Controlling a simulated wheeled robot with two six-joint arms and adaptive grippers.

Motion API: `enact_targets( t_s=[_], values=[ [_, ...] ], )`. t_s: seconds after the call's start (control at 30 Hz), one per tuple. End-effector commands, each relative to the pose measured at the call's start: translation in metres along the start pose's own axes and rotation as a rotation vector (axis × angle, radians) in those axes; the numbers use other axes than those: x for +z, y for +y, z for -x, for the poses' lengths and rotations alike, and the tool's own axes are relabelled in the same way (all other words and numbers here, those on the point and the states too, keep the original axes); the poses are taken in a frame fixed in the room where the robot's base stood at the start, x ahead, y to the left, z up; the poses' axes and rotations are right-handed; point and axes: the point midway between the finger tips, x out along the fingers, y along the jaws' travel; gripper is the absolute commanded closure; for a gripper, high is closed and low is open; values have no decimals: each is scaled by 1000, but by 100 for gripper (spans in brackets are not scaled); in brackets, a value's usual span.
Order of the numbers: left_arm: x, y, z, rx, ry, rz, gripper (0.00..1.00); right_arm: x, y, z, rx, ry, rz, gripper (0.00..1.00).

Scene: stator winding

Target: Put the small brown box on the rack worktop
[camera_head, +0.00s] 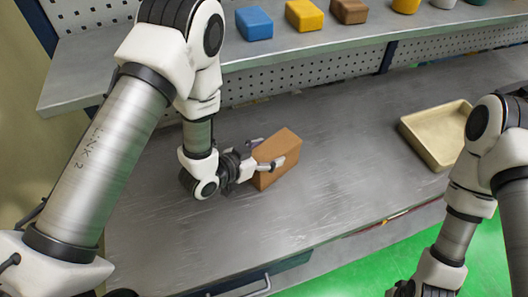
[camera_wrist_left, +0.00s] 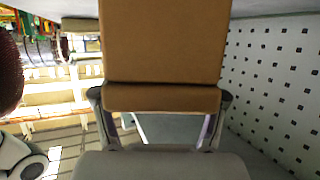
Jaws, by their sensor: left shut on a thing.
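The small brown box (camera_head: 279,155) is at the middle of the metal worktop (camera_head: 210,235) in the head view, tilted in the picture. My left gripper (camera_head: 265,154) has its two fingers on either side of the box and is shut on it. In the left wrist view the box (camera_wrist_left: 162,45) fills the top centre, between the fingers (camera_wrist_left: 160,115). Whether the box touches the worktop or is just above it, I cannot tell. My right arm is at the lower right of the head view, and its fingers are not clearly visible.
A cream tray (camera_head: 436,137) sits on the worktop to the right. A raised shelf (camera_head: 300,46) along the back holds a blue block (camera_head: 254,23), a yellow block (camera_head: 304,15), a brown block (camera_head: 349,11) and several cups. The worktop's front left is clear.

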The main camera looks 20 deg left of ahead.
Motion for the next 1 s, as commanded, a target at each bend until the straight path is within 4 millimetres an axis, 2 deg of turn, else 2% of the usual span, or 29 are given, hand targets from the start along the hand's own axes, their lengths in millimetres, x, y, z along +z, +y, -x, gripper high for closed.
enact_targets(
  t_s=[0.07,0.1,0.13,0.17,0.5,0.63,0.77,0.9,0.93,1.0],
  values=[
    [1,0,1,-2,-9,2,77,0,0,2,0,0,1,60],
    [2,0,1,-1,-11,3,18,0,0,2,0,0,1,60],
    [2,0,1,-1,-11,3,7,0,0,2,0,0,1,60],
    [2,0,1,-1,-11,3,4,0,0,2,0,0,1,60],
    [2,0,2,-2,-9,3,4,0,0,1,0,0,1,60],
    [4,-1,13,-4,-10,4,4,0,0,-5,0,0,1,60],
    [5,-2,40,-6,-9,8,4,0,0,-16,0,0,1,60],
    [3,-1,77,-5,-6,12,4,0,0,-27,0,0,1,60],
    [-8,-1,88,-5,-10,13,4,1,0,-4,0,-2,1,60],
    [-9,-1,104,-5,-13,14,4,0,0,14,0,0,1,60]
  ],
)
